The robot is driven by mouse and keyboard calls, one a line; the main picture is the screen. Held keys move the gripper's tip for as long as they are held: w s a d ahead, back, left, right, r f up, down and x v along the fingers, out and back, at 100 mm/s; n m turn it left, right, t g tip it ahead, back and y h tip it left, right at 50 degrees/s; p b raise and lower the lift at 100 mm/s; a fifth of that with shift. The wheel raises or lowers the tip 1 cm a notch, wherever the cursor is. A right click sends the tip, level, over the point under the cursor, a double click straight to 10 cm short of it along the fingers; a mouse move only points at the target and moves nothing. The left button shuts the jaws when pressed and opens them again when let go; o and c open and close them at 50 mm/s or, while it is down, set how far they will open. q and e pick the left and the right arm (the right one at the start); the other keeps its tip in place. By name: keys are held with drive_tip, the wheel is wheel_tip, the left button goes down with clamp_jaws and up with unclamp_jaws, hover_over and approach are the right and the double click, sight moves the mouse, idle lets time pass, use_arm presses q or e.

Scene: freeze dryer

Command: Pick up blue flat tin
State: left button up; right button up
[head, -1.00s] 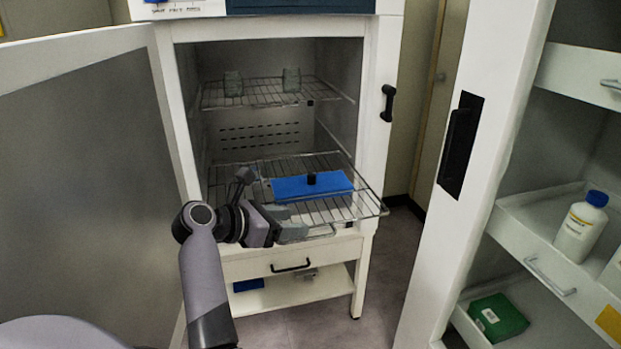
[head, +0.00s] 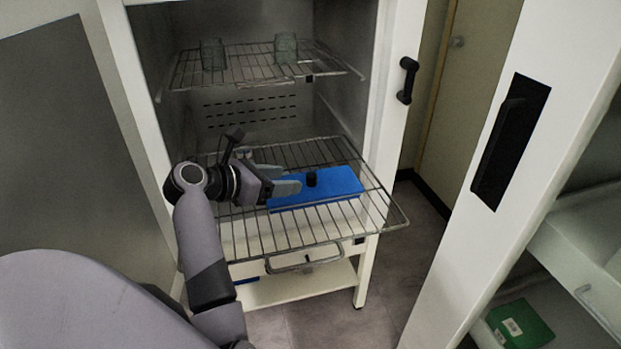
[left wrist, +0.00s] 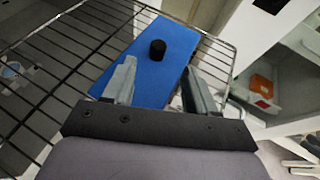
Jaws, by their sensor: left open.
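The blue flat tin (head: 335,186) lies on the pulled-out lower wire shelf of the freeze dryer, with a black knob (head: 312,177) on its top. The tin also shows in the left wrist view (left wrist: 165,75), ahead of and between the fingers. My left gripper (head: 293,184) is open, its fingers pointing right toward the knob. In the left wrist view (left wrist: 160,85) the knob stands beyond the fingertips, with a gap between them, and nothing is held. My right gripper is not in view.
The lower wire shelf (head: 290,238) sticks out of the cabinet. An upper shelf (head: 262,70) holds two glass vessels (head: 213,54). The open dryer door (head: 60,130) stands at left. A white cabinet with a black handle (head: 511,140) is at right, with a green box (head: 520,325) low inside.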

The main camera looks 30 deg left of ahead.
sight(310, 176)
use_arm(q)
drive_tip(key=shift+w+f, duration=0.15)
drive_tip(key=shift+w, duration=0.35)
drive_tip(key=shift+r+x, duration=0.2)
drive_tip(key=shift+x, duration=2.95)
drive_tip(key=c, duration=1)
drive_tip(key=shift+r, duration=0.1)
clamp_jaws()
